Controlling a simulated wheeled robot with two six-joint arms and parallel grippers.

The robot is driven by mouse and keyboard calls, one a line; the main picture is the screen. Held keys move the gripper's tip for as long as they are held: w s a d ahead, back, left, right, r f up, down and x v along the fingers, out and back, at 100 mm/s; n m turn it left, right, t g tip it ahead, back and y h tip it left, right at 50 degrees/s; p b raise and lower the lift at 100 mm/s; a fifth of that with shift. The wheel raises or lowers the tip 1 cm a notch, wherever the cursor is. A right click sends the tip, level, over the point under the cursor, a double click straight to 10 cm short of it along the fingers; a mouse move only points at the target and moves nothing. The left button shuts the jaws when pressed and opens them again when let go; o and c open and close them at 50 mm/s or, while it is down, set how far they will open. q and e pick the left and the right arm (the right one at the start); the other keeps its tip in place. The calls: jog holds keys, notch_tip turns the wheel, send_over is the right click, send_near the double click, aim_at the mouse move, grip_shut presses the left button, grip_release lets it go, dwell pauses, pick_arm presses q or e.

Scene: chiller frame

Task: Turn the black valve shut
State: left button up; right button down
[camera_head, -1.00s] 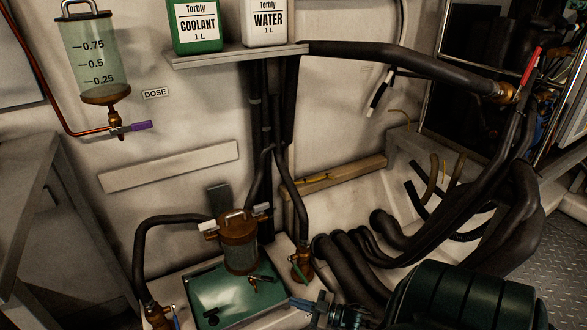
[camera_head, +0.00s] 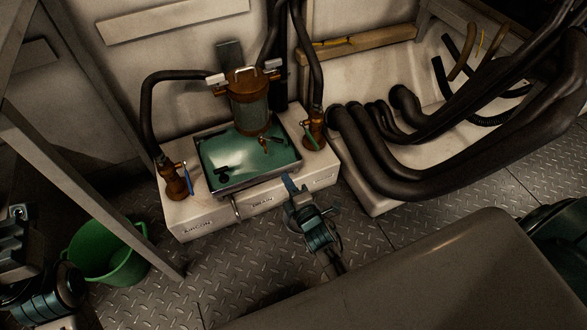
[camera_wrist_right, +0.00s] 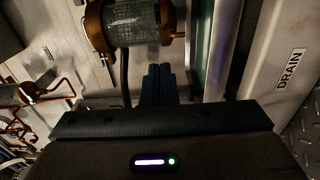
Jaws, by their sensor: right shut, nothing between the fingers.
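In the head view a small black part (camera_head: 221,170) sits in the green tray (camera_head: 208,150); I cannot tell surely whether it is the black valve's handle. A copper-ended glass strainer (camera_head: 250,108) stands at the tray's back, with a small copper valve (camera_head: 264,142) in front. My right gripper (camera_head: 292,184) is shut and empty, just beyond the front right of the tray and apart from it. In the wrist view its shut fingers (camera_wrist_right: 160,84) point towards the strainer (camera_wrist_right: 132,22). My left gripper (camera_head: 18,218) is partly cut off at the left edge; its jaws are unclear.
Copper valves with a blue handle (camera_head: 185,178) and a green handle (camera_head: 309,137) flank the tray. The white base (camera_head: 205,218) is labelled AIRCON and DRAIN. Thick black hoses (camera_head: 400,180) fill the right. A green bucket (camera_head: 105,262) stands left on the metal floor.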

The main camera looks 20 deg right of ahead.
jog(key=w, duration=0.4)
jog(key=w+d+b, duration=0.1)
jog(key=w, duration=0.3)
jog(key=w+d, duration=0.1)
jog(key=w, duration=0.2)
jog(key=shift+w+b, duration=0.4)
